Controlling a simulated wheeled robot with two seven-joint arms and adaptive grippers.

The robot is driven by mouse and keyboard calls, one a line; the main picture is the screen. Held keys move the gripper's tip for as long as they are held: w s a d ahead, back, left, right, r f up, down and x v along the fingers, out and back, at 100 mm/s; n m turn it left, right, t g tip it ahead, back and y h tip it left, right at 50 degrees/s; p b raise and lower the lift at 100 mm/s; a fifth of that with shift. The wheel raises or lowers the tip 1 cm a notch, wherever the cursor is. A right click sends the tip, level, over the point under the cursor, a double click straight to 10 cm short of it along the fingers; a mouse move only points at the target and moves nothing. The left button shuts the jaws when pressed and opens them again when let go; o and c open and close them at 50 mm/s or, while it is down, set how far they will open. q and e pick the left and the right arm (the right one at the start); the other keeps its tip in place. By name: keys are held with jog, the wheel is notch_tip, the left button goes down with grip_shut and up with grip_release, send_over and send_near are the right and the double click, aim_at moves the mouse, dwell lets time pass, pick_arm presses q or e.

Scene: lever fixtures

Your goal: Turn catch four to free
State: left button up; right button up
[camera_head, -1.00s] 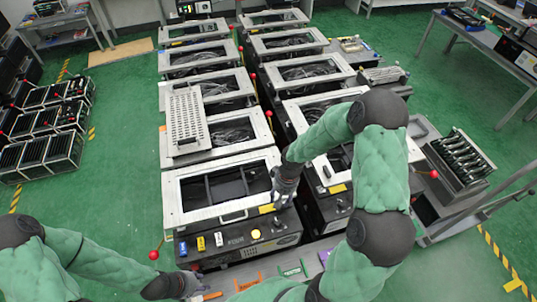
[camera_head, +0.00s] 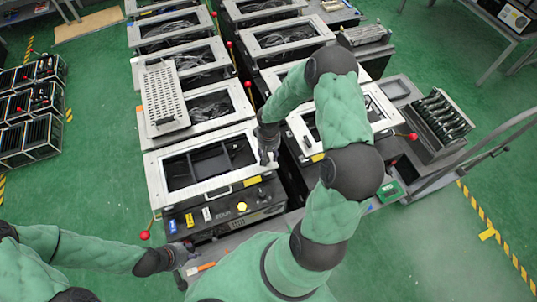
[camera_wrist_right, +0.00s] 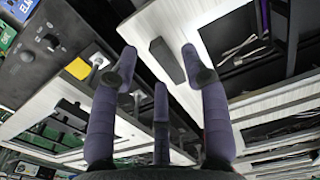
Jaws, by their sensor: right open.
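I cannot tell which fitting is catch four; no number is readable. A dark oblong handle (camera_wrist_right: 167,60) on a pale frame lies between and beyond my right fingers in the right wrist view. A white knob by a yellow plate (camera_wrist_right: 97,60) is left of them. My right gripper (camera_head: 266,150) is open and empty above the right edge of the nearest cabinet frame (camera_head: 152,182). Its spread purple fingers (camera_wrist_right: 158,75) show in the right wrist view, apart from the handle as far as I can see. My left gripper (camera_head: 182,254) is low at the bench edge, its fingers unclear.
Red-ball levers stand beside the cabinets, one at the near left (camera_head: 145,235) and one at the right (camera_head: 412,136). A perforated plate (camera_head: 164,97) lies on a cabinet behind. An orange-handled tool (camera_head: 205,266) lies near my left gripper. Green floor (camera_head: 90,190) is clear at left.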

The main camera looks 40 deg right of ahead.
jog(key=shift+f, duration=0.8)
jog(key=shift+c, duration=0.2)
grip_shut()
